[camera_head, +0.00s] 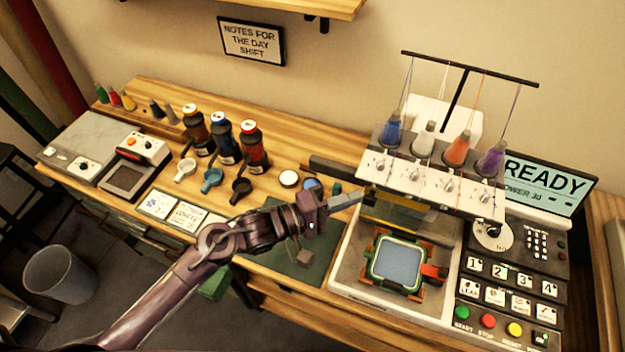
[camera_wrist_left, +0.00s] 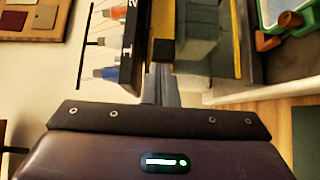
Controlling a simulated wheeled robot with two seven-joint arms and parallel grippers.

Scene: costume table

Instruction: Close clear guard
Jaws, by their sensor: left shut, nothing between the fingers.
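The embroidery machine (camera_head: 430,185) stands at the right of the table, with a row of thread spools on its head. What looks like the clear guard (camera_head: 405,218), a see-through panel with yellow edging, sits under the needle head, above the hooped frame (camera_head: 397,262). A yellow edge (camera_wrist_left: 238,40) also shows in the left wrist view. My left gripper (camera_head: 358,197) is shut and empty, its fingertips close to the left end of the yellow-edged bar. In the wrist view, its fingers (camera_wrist_left: 160,82) point at a dark block (camera_wrist_left: 163,51); contact is unclear. My right gripper is out of view.
The control panel (camera_head: 508,270) with coloured buttons is right of the hoop, below a READY screen (camera_head: 548,186). Bottles (camera_head: 225,138) and small scoops stand at the table's middle left. A green mat (camera_head: 290,262) lies beneath my left forearm.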

